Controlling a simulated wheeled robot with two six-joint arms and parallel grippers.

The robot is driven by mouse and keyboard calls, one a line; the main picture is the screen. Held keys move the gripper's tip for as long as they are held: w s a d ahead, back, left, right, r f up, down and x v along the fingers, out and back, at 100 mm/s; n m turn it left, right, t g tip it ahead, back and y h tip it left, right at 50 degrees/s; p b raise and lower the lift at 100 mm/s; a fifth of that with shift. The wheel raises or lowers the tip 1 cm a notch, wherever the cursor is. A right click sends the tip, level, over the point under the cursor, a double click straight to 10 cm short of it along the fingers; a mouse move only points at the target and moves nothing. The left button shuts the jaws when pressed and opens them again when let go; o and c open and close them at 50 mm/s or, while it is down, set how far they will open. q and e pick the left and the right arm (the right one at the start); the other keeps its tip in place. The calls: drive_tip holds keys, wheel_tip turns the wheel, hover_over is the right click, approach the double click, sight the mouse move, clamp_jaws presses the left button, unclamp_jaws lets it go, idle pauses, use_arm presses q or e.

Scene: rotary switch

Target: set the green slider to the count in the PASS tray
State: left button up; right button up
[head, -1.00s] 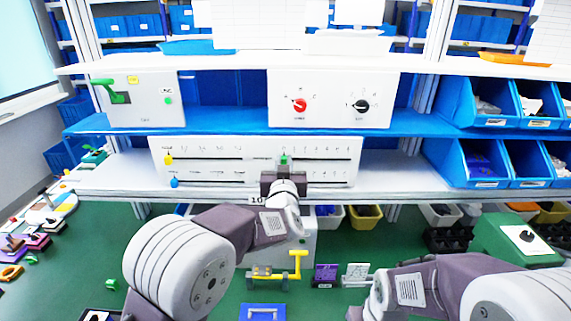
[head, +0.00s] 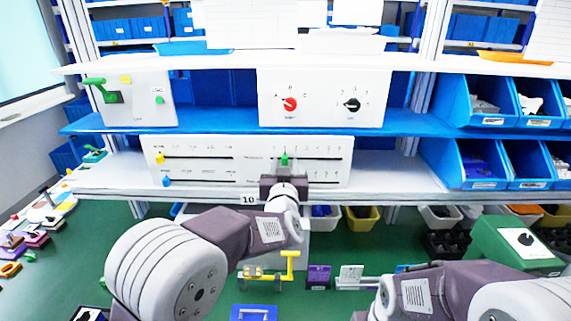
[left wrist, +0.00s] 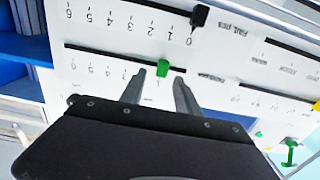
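The green slider (head: 284,159) stands on the upper right scale of the white panel (head: 246,183). In the left wrist view the slider (left wrist: 163,68) appears close to the mark 1. My left gripper (head: 284,180) is right in front of it. In the left wrist view its two fingers (left wrist: 160,77) are apart, one on each side of the slider, with gaps showing; contact is unclear. My right arm comes in at the lower right; its gripper cannot be made out. I cannot pick out a tray marked PASS.
A yellow slider (head: 160,158) and a blue slider (head: 166,181) sit at the panel's left. A black slider (left wrist: 198,15) is on the neighbouring scale. Red (head: 290,104) and black (head: 352,104) knobs are above. Blue bins (head: 470,163) stand right; a blue tray (head: 254,313) is on the bench.

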use_arm(q)
drive_tip(key=s+b, duration=0.1)
drive_tip(key=s, duration=0.6)
drive_tip(key=shift+s, duration=0.2)
drive_tip(key=w+a+f+n+g+y, duration=0.1)
drive_tip(key=a+f+g+y, duration=0.2)
drive_tip(key=a, duration=1.2)
drive_tip(key=s+a+f+m+g+h, duration=0.1)
drive_tip(key=s+f+g+h, duration=0.15)
drive_tip(key=s+f, duration=0.5)
drive_tip(key=s+a+f+g+h, duration=0.1)
drive_tip(key=s+f+g, duration=0.3)
drive_tip(key=f, duration=0.7)
drive_tip(key=s+f+g, duration=0.3)
drive_tip(key=s, duration=0.4)
drive_tip(key=s+f+g, duration=0.4)
drive_tip(key=s, duration=0.4)
drive_tip(key=shift+d+f, duration=0.15)
drive_tip(key=shift+d, duration=0.25)
